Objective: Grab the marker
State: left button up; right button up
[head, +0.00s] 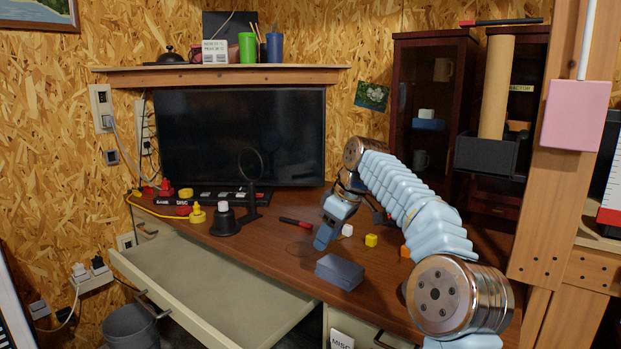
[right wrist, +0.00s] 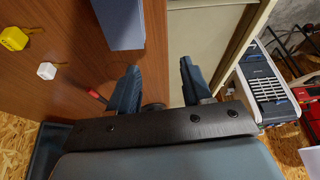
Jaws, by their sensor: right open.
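A black and red marker (head: 295,222) lies on the brown desk, left of my right gripper (head: 324,234) in the head view. In the right wrist view, a red tip that looks like the marker (right wrist: 96,95) shows beside the left finger; the rest of it is hidden. My right gripper (right wrist: 160,76) is open and empty, its two blue fingers apart above the desk's front part. Another black and red marker-like stick (head: 501,21) lies on top of the dark cabinet at the upper right. My left gripper is in neither view.
A blue-grey box (head: 340,272) sits near the desk's front edge. White (head: 347,230), yellow (head: 371,240) and orange (head: 405,250) cubes lie to the right. A stand with a ring (head: 251,190) stands left of the marker. A drawer (head: 213,292) is open below.

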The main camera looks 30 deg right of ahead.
aim_at(289, 221)
jog(key=i+l, duration=0.3)
jog(key=i, duration=0.2)
jog(key=i+l, duration=0.35)
jog(key=i, duration=0.1)
